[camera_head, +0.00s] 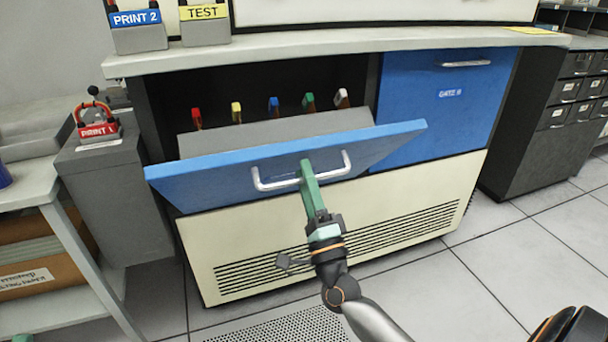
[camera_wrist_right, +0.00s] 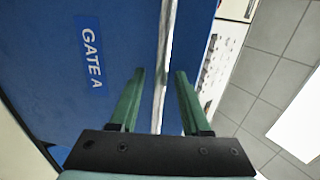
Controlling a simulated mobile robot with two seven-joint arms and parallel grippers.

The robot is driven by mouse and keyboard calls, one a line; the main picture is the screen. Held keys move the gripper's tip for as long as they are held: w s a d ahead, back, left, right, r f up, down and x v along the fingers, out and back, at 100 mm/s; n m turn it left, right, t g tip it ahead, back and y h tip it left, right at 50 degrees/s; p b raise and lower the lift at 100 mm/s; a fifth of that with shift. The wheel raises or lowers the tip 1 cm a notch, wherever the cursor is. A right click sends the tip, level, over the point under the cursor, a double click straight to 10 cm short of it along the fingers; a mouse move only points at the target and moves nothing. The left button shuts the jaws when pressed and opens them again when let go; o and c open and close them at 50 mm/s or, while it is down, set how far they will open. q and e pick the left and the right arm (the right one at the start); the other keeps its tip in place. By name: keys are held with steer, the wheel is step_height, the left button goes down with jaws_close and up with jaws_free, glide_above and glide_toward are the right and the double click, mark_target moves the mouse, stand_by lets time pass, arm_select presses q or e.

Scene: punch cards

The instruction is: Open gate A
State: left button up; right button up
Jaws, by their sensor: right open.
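Gate A (camera_head: 215,187) is a blue panel at the front left of the cabinet. It is tilted outward, its top edge leaning toward me, with an opening above it. Its silver handle (camera_head: 263,186) is on the front face. The GATE A label (camera_wrist_right: 91,58) shows in the right wrist view. My right gripper (camera_head: 306,175) is at the handle's middle. In the right wrist view, its green fingers (camera_wrist_right: 158,74) are open, one on each side of the handle bar (camera_wrist_right: 164,60). I cannot tell whether they touch it.
Several coloured levers (camera_head: 273,104) stand inside the opening. Gate B (camera_head: 425,120), blue, is closed at the right. A worktop (camera_head: 330,44) overhangs the cabinet. A grey stand (camera_head: 100,195) with the red PRINT 1 block (camera_head: 98,131) is at the left. Floor (camera_head: 480,285) is free at the right front.

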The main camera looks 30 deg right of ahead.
arm_select(q)
step_height(320, 180, down, 7)
steer(key=b, duration=0.6)
steer(key=shift+w+d+f+m+g, duration=0.2)
steer(key=shift+d+m+g, duration=0.1)
steer(key=shift+d, duration=0.15)
arm_select(e)
steer(key=s+a+f, duration=0.2)
steer(key=s+f, duration=0.5)
steer(key=f, duration=0.3)
steer(key=shift+s, duration=0.4)
steer(key=shift+r, duration=0.1)
